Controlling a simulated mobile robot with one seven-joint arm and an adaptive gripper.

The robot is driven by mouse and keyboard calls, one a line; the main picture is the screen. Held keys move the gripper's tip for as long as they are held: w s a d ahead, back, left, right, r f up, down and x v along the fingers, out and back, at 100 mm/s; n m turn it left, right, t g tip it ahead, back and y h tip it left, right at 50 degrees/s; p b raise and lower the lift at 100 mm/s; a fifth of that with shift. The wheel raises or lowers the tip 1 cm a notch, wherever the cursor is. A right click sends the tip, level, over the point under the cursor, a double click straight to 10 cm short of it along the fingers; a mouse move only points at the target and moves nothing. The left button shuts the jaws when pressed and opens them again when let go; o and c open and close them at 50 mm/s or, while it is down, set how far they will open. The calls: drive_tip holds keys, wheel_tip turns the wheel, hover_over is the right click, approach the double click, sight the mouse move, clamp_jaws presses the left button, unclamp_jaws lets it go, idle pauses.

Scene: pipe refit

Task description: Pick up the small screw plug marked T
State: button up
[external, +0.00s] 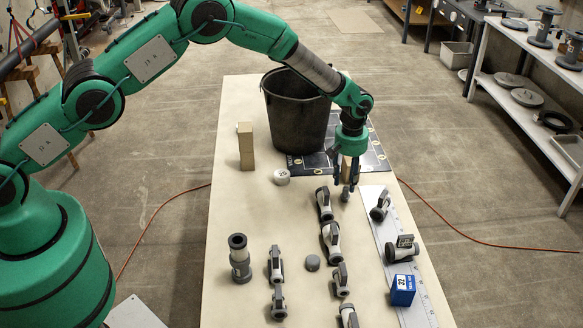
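My gripper (345,185) points down over the far half of the table, in front of the black bucket. Its two dark fingers stand apart. A small grey piece (345,194) shows at the fingertips; I cannot tell whether they touch it or whether it is the plug marked T. A round grey cap (312,262) lies mid-table, apart from the gripper, with no readable mark. A white round piece with a dark marking (281,177) lies left of the gripper; its letter is not legible.
A wooden block (246,147) stands upright at left. Several grey-white valves (331,240) lie in front. The left side of the table has free room.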

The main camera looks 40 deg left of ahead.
sight(346, 188)
drive_tip(key=shift+s+f, duration=0.1)
drive_tip(key=shift+f, duration=2.05)
drive_tip(key=shift+c, duration=0.3)
clamp_jaws()
